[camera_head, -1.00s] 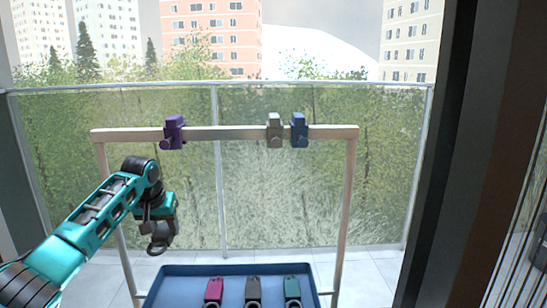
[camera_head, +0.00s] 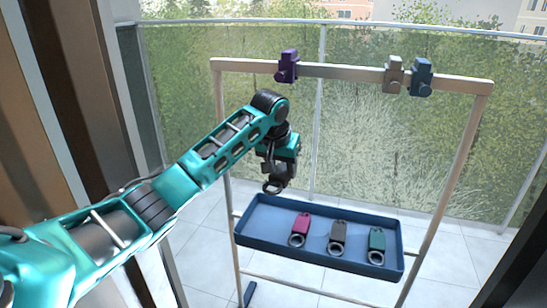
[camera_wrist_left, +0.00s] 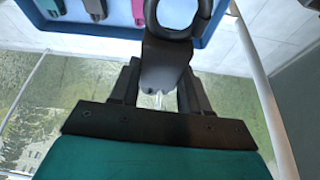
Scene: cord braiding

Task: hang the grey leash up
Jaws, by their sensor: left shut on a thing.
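My left gripper (camera_head: 277,170) is above the left end of the blue tray, inside the frame's left post. It is shut on a dark ringed piece (camera_head: 272,186), its ring hanging lowest. The left wrist view shows this piece (camera_wrist_left: 166,58) between the black fingers, very dark grey to black. A dark grey ringed piece (camera_head: 338,232) lies in the tray between a magenta one (camera_head: 300,226) and a teal one (camera_head: 376,241). I cannot tell which dark piece is the grey leash. My right gripper is out of view.
The wooden frame's top bar (camera_head: 350,72) carries a purple holder (camera_head: 288,66) at left, a beige-grey holder (camera_head: 393,74) and a blue holder (camera_head: 421,77) close together at right. The blue tray (camera_head: 262,242) sits low between the posts. A glass railing stands behind.

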